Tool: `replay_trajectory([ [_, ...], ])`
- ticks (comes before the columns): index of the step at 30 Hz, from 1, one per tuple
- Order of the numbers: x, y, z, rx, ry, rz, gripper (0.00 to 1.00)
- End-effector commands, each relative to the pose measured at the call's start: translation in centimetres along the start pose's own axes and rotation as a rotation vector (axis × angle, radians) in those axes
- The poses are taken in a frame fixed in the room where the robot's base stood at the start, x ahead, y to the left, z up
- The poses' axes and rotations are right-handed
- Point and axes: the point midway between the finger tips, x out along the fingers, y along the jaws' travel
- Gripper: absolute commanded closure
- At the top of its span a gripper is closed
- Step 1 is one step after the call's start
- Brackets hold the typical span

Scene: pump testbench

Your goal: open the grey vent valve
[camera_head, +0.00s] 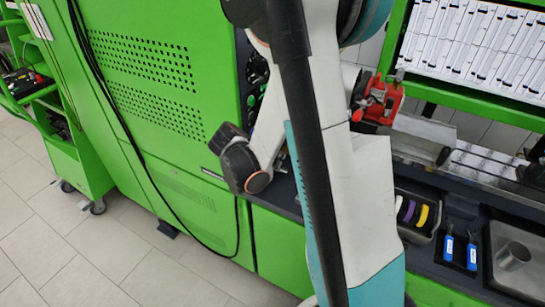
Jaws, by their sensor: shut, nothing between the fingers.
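I cannot make out the grey vent valve in this view. Part of a dark panel (252,72) with round fittings shows on the green test bench (150,80), beside my arm. My white and teal arm covers the middle of the picture and hides much of the bench behind it. I cannot pick out the fingers of my gripper; they are hidden or outside the picture.
A red vise-like device (378,98) stands on the worktop right of my arm. A bin with coloured parts (413,212), blue-handled items (460,250) and a metal cup (514,256) are at lower right. A green cart (70,150) stands left. Tiled floor (90,250) is clear.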

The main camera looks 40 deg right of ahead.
Motion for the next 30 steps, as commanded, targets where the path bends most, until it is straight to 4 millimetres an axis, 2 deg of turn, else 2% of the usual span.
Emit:
replay_trajectory([
  [1,1.3,-0.1,-0.2,0.003,0.0,-0.003,1.0],
  [6,4.7,-0.1,-0.2,0.004,0.0,-0.003,1.0],
  [8,5.8,0.0,-0.2,0.003,0.0,-0.001,1.0],
  [12,7.2,-0.1,1.3,0.004,0.001,-0.002,1.0],
  [19,8.4,0.0,2.6,0.002,0.001,0.0,1.0],
  [30,8.4,0.0,2.8,0.001,0.001,0.001,1.0],
])
